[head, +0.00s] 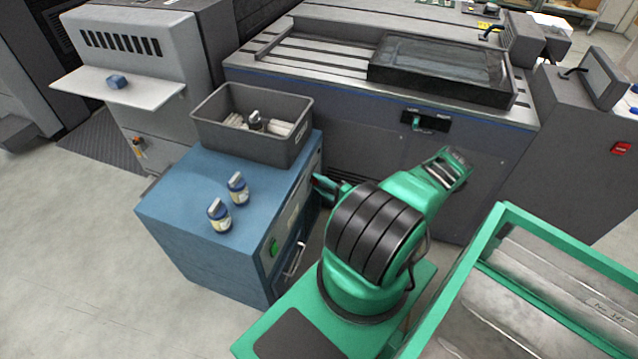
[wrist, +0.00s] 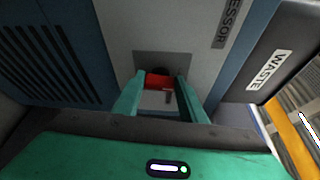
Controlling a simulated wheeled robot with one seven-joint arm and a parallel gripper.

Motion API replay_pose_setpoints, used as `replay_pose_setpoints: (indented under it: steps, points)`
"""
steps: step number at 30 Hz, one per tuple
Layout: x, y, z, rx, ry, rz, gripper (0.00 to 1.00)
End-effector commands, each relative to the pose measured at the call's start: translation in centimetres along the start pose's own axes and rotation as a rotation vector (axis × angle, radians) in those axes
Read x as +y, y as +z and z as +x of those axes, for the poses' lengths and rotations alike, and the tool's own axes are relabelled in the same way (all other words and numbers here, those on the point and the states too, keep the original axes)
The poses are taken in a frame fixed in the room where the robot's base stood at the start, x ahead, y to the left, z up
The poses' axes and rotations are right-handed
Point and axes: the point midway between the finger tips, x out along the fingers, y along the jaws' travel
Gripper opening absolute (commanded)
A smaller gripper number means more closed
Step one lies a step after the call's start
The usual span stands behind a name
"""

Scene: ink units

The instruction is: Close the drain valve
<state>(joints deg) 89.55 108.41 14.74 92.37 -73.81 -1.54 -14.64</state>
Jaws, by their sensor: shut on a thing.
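The drain valve shows a red handle (wrist: 158,80) in the wrist view, in front of a dark round opening on a grey plate. My gripper (wrist: 160,83) has its two green fingers on either side of the red handle and is shut on it. In the head view my gripper (head: 325,188) is at the right side of the blue cabinet (head: 170,205), below the grey bin. The valve itself is hidden there. I cannot tell from these frames how far the handle is turned.
The grey bin (head: 215,127) stands on the cabinet, with its WASTE label (wrist: 269,70) at right in the wrist view. Two small bottles (head: 219,216) (head: 237,188) stand on the cabinet top. A large grey machine (head: 350,125) is behind my arm; a green-framed cart (head: 560,250) is at right.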

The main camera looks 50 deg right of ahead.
Motion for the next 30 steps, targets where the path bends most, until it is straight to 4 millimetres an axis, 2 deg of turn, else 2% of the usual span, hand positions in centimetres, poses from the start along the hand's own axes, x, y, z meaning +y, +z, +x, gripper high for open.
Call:
replay_pose_setpoints:
  steps: [10,25,26,27,30]
  points:
    - [0.3,-0.28,-0.05,0.005,-0.04,-0.11,0.15]
    - [0.4,-0.2,-0.06,0.003,-0.044,-0.123,0.15]
    - [0.4,-0.2,-0.06,0.003,-0.044,-0.122,0.45]
    - [0.39,-0.19,-0.05,0.003,-0.044,-0.122,0.54]
    - [0.36,-0.13,-0.04,0.002,-0.045,-0.121,0.57]
